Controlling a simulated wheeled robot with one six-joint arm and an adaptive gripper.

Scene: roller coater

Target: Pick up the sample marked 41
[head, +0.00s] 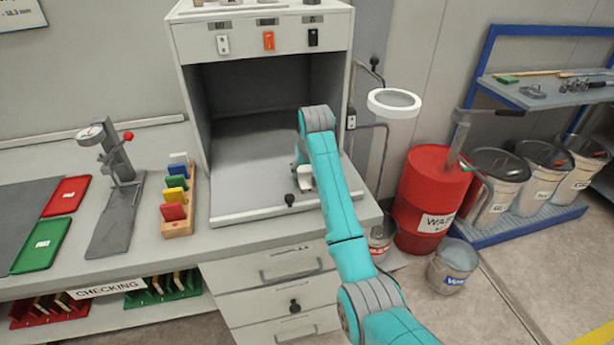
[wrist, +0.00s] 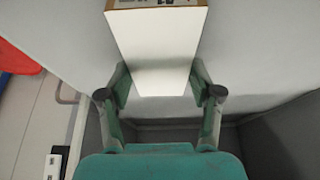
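A white block or panel (wrist: 158,50) with a brown far edge bearing dark marks lies between the fingers of my gripper (wrist: 159,82) in the wrist view. Its sides run very close to both fingertips; I cannot tell whether they press on it. The marks are cut off, so I cannot read 41. In the head view, my gripper (head: 303,172) is low at the front right of the grey booth, largely hidden by my arm. A small white piece (head: 306,178) shows beside it.
The booth (head: 222,140) has a side wall close to my arm. A wooden rack (head: 190,219) of coloured pieces and green and red trays (head: 40,244) (head: 66,197) stand left. A ring lamp (head: 394,103) and red drum (head: 430,200) stand right.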

